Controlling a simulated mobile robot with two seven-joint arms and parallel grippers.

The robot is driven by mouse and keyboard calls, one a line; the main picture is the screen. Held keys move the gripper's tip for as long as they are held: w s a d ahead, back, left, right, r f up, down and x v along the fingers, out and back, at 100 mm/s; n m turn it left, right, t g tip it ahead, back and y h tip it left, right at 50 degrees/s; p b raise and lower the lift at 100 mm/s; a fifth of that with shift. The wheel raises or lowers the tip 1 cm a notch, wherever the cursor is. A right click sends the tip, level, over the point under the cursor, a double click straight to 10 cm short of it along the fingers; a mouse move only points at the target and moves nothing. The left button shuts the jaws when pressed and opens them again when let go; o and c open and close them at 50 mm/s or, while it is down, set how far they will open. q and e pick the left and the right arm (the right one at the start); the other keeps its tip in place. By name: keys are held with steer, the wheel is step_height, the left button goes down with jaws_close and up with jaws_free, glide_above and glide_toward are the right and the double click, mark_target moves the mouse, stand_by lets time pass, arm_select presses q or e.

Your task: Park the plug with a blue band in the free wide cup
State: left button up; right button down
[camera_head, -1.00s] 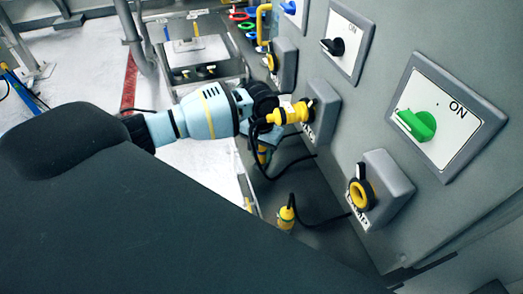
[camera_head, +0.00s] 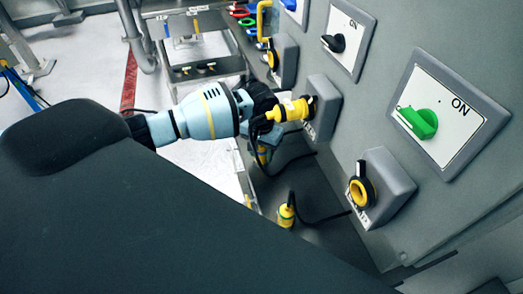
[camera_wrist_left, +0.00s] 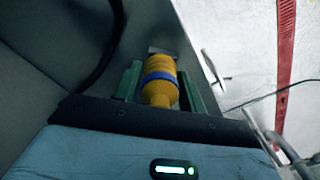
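The yellow plug with a blue band (camera_wrist_left: 160,78) lies between the green fingers of my left gripper (camera_wrist_left: 162,88), which look closed on its sides. In the head view my left gripper (camera_head: 264,104) is at the grey panel, with the yellow plug (camera_head: 290,110) pointing at a socket box (camera_head: 323,108). The plug's front end meets the socket there; I cannot tell how far it is seated. Its blue band shows only in the wrist view. I cannot make out a free wide cup; the large dark arm covers much of the lower left. My right gripper is not in view.
Another yellow plug (camera_head: 285,215) stands low beside the panel, with a black cable running to it. A green switch (camera_head: 418,122) and a black switch (camera_head: 333,43) stick out from the panel.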

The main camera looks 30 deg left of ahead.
arm_select(q)
steer(key=o, duration=0.4)
step_height(320, 180, up, 8)
steer(key=shift+f, duration=0.1)
stand_by(0.5)
